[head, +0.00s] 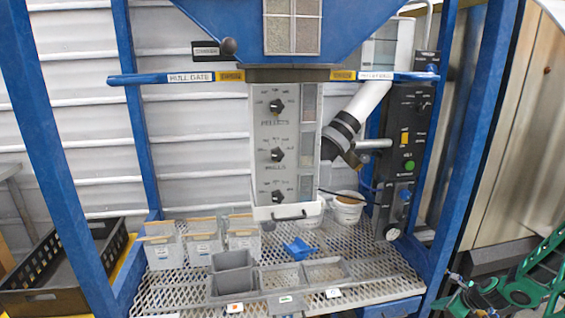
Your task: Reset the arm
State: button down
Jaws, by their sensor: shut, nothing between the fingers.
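A green and black arm, which looks like mine, shows at the lower right edge, folded low beside the blue frame. Its small dark end, my gripper (455,292), is apart from the hopper and the shelf. The fingers are small and hard to make out; they look shut, and I see nothing held.
The mesh shelf (170,290) holds several bins, a blue scoop (299,248) and a white pail (347,208). A black crate (50,275) stands at left.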

jog(key=s+a+r+n+g+h, duration=0.1)
jog(key=s+a+r+n+g, duration=0.15)
jog(key=s+r+n, duration=0.45)
jog(key=s+a+r+n+g, duration=0.15)
jog(key=a+r, duration=0.25)
jog(key=r, duration=0.7)
jog(key=s+a+r+n+g+h, duration=0.1)
jog(key=s+a+r+n, duration=0.4)
jog(key=r, duration=0.4)
jog(key=s+a+r+n, duration=0.3)
jog(key=s+r, duration=0.1)
jog(key=s, duration=0.3)
jog(key=s+a+r+n+g, duration=0.1)
jog(key=s+a+r+n, duration=0.2)
jog(key=s, duration=0.4)
jog(key=s+a+r+n, duration=0.3)
jog(key=s+a+r, duration=0.1)
jog(key=s, duration=0.3)
jog(key=shift+r+g+y, duration=0.3)
jog(key=shift+g, duration=0.1)
jog(key=shift+s+a, duration=0.1)
